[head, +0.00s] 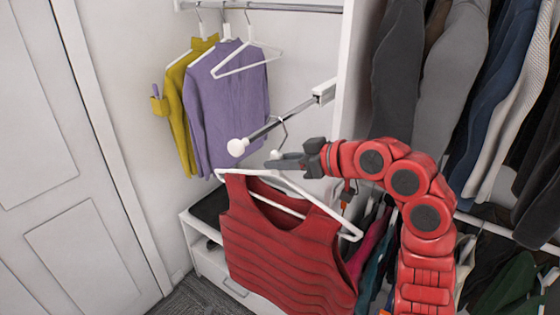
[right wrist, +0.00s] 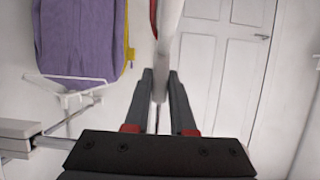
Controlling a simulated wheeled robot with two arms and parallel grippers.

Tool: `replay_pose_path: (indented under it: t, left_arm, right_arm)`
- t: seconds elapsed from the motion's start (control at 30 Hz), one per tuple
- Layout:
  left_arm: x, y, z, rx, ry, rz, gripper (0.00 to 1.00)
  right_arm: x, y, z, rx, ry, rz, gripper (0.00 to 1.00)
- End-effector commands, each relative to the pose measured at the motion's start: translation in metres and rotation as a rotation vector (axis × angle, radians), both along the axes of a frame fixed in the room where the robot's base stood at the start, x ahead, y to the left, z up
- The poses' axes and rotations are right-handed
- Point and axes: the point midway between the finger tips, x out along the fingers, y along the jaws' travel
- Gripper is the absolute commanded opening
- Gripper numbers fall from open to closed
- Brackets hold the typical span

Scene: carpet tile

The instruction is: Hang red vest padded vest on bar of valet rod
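The red padded vest (head: 285,240) hangs upright on a white hanger (head: 330,215) in the head view. My right gripper (head: 280,162) is at the hanger's neck, just below its metal hook. In the right wrist view the white neck (right wrist: 160,85) runs between the two fingers (right wrist: 160,100), which look closed on it. The valet rod (head: 268,128) sticks out from the closet panel and ends in a white knob (head: 237,147). The hook (head: 285,128) overlaps the rod in the head view; I cannot tell whether it rests on it. My left gripper is out of view.
A purple top (head: 228,85) and a yellow garment (head: 180,110) hang behind the valet rod, beside an empty white hanger (head: 248,62). Dark jackets (head: 440,80) fill the rack at the right. A white drawer unit (head: 205,255) stands below. A white door (head: 70,170) is at left.

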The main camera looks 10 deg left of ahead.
Motion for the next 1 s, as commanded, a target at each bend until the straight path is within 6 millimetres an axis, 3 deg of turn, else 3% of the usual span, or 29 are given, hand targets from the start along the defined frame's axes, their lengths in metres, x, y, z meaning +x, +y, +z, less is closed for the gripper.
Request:
replay_pose_path:
  t: [0.03,0.2,0.57,0.77,1.0]
  left_arm:
    - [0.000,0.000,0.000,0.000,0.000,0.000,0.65]
    - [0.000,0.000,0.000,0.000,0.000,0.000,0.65]
    - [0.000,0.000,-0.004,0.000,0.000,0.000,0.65]
    - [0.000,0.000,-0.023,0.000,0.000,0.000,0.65]
    - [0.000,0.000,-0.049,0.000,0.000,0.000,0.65]
  right_arm:
    - [0.000,0.000,0.001,0.001,-0.001,0.000,0.31]
    - [0.000,0.000,0.000,0.000,0.000,0.000,0.57]
    - [-0.001,-0.005,0.001,0.000,-0.001,-0.002,0.57]
    - [-0.013,-0.038,0.013,0.002,-0.007,-0.005,0.57]
    - [-0.036,-0.094,0.037,0.000,-0.005,-0.006,0.57]
